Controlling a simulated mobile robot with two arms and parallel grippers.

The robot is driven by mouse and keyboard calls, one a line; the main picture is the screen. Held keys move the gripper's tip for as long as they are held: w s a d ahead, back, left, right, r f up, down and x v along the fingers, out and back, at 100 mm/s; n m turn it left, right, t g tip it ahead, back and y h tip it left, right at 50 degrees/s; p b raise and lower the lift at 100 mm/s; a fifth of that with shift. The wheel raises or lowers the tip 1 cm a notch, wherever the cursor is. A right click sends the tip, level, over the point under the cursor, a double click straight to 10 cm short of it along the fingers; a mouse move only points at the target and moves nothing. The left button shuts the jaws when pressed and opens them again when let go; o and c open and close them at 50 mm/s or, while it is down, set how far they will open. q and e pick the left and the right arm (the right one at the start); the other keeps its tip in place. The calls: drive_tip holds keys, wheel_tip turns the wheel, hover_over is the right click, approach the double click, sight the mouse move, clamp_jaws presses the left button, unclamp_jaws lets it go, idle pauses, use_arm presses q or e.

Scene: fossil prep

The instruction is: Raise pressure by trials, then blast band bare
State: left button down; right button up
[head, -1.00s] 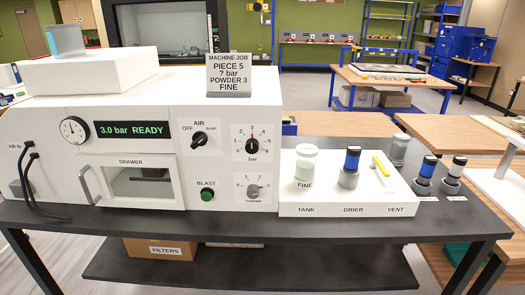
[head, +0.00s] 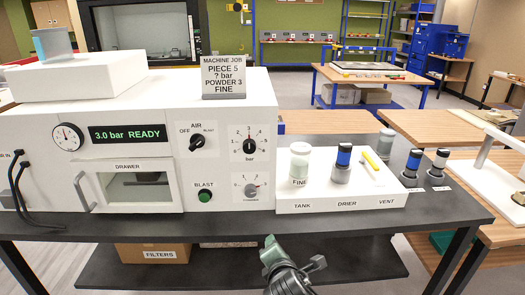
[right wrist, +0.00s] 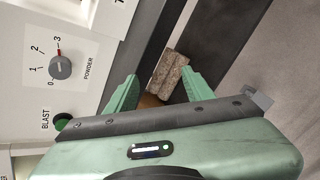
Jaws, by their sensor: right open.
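The white blast machine (head: 50,180) stands on the dark bench. Its display (head: 127,135) reads "3.0 bar READY", beside a round gauge (head: 67,137). The bar dial (head: 249,146) points up, near 3. The black AIR knob (head: 197,142) seems turned toward BLAST. The green BLAST button (head: 204,195) sits below. The powder dial (right wrist: 61,67) points near 3 in the right wrist view. The windowed drawer (head: 141,187) is shut. My right gripper (head: 272,250) is low before the bench; its fingers (right wrist: 158,88) are open. My left gripper is out of view.
A job card (head: 223,78) on top reads "PIECE 5, ? bar, POWDER 3, FINE". A white stand (head: 340,198) holds a FINE tank, drier and vent. A brown rough block (right wrist: 168,73) shows beyond my right fingers, apparently below. A FILTERS box (head: 160,255) sits under the bench.

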drive_tip(key=w+a+r+n+t, duration=0.2)
drive_tip(key=r+n, duration=0.2)
drive_tip(key=r, duration=0.4)
drive_tip(key=w+a+r+n+t, duration=0.2)
drive_tip(key=r+n, duration=0.1)
drive_tip(key=r, duration=0.4)
drive_tip(key=n+t, duration=0.2)
drive_tip(key=n, duration=0.3)
approach(249, 149)
drive_tip(key=w, duration=0.2)
drive_tip(key=w+p, duration=0.1)
drive_tip(key=w, duration=0.4)
drive_tip(key=shift+w+d+p, duration=0.1)
drive_tip(key=shift+w+p, duration=0.25)
drive_tip(key=shift+p, duration=0.05)
drive_tip(key=shift+w, duration=0.7)
clamp_jaws()
